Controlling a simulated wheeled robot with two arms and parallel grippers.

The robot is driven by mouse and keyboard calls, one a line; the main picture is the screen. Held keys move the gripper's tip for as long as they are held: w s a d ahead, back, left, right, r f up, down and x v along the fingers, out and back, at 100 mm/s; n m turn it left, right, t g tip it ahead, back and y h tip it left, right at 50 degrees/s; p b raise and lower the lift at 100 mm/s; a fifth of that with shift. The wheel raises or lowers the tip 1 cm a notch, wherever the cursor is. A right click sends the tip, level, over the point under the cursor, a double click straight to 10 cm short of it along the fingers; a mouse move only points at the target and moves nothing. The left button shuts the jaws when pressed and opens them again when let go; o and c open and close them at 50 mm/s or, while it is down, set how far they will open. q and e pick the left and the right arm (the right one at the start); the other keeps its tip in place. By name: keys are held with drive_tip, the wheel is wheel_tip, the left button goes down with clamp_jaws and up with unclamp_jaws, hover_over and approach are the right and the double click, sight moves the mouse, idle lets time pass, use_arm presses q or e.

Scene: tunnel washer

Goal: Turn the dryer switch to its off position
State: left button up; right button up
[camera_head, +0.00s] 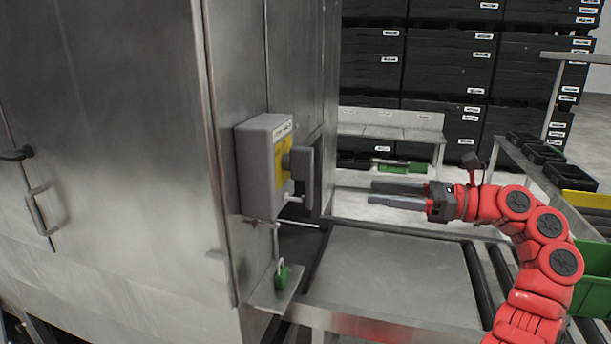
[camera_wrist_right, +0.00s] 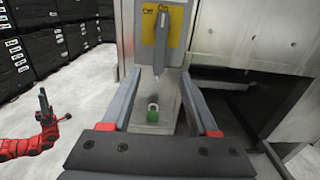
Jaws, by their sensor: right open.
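The dryer switch is a grey box (camera_head: 262,165) on the metal cabinet's side. It has a yellow plate (camera_head: 279,160) and a grey handle (camera_head: 303,172).
A roller conveyor with a flat plate (camera_head: 395,280) lies below my right gripper. Black crates (camera_head: 440,60) stand behind; a green bin (camera_head: 592,275) is at right.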

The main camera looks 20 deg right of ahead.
sight(313, 184)
drive_tip(key=p+x, duration=0.5)
drive_tip(key=x, duration=0.8)
drive_tip(key=shift+w+a+r, duration=0.15)
drive_tip(key=shift+w+a, duration=0.1)
drive_tip(key=shift+a, duration=0.1)
drive_tip(key=shift+w+a+p, duration=0.25)
drive_tip(key=shift+p, duration=0.05)
clamp_jaws()
idle(0.3)
